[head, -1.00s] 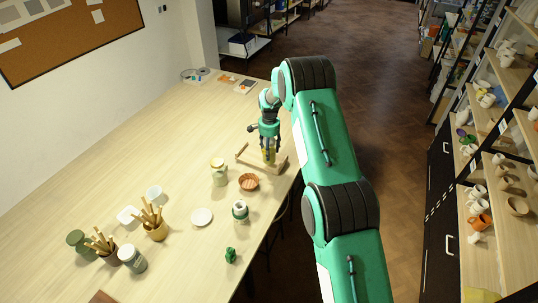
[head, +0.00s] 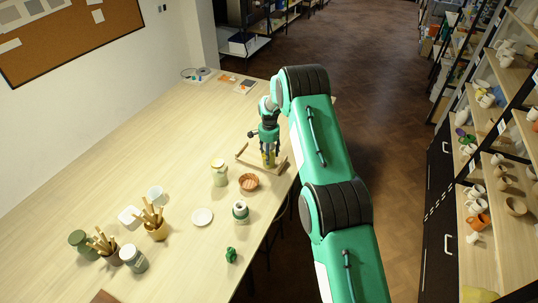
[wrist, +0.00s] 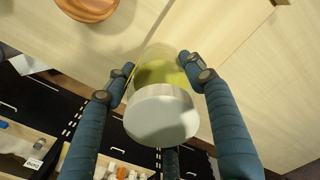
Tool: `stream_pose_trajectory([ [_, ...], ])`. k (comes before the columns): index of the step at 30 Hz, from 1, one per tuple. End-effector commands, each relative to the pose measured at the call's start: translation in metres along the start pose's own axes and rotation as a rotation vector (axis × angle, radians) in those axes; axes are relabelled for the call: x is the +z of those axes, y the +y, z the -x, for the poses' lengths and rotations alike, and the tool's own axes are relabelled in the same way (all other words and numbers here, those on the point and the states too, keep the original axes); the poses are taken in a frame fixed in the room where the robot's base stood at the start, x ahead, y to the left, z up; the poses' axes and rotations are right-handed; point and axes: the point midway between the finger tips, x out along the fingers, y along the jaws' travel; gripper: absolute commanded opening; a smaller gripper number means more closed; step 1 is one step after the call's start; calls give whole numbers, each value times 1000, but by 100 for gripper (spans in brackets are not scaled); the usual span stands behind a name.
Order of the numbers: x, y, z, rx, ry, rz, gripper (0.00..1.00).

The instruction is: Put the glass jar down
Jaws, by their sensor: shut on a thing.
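The glass jar (wrist: 160,72) has yellow-green contents and a pale white lid (wrist: 162,116). My gripper (wrist: 156,64) is shut on it, with a blue-grey finger on each side of the glass. In the head view my gripper (head: 269,147) points down at the right edge of the long table (head: 110,160), and the jar shows small between the fingers. It is over a light wooden tray or stand (head: 280,167). I cannot tell whether the jar's base touches the wood.
A terracotta bowl (head: 249,182) stands just in front of the wooden stand. A lidded jar (head: 219,173) is to its left. The table's right edge is close; free room lies left and behind.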

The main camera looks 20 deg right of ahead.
Motion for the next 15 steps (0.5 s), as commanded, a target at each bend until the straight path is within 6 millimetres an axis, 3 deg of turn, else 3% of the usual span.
stream_pose_trajectory([
  [13,-1,-1,-2,-2,2,0,2],
  [14,0,0,-3,0,0,0,60],
  [15,0,0,-3,0,0,0,68],
])
